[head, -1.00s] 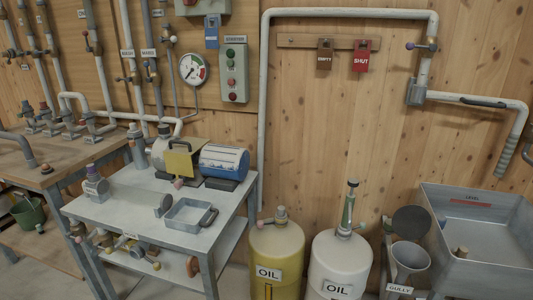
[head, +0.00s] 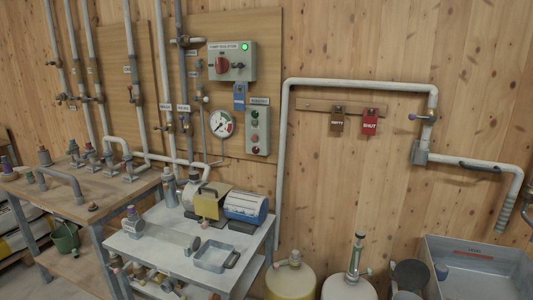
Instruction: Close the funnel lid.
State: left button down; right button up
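The funnel's round dark grey lid (head: 410,274) stands raised at the bottom of the head view, right of the white oil drum. The top of the grey funnel (head: 405,295) shows just below it at the frame's lower edge; the rest of the funnel is cut off. The lid is tilted up and the funnel is open. Neither of my grippers is in view.
A grey open tank (head: 475,285) stands right of the funnel. A yellow drum (head: 290,282) and a white drum (head: 347,288) with an upright pump (head: 356,255) stand to its left. A metal table (head: 160,250) holds a blue motor (head: 246,207) and tray (head: 215,258).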

aim_at(411, 274)
jog(key=z, duration=1.45)
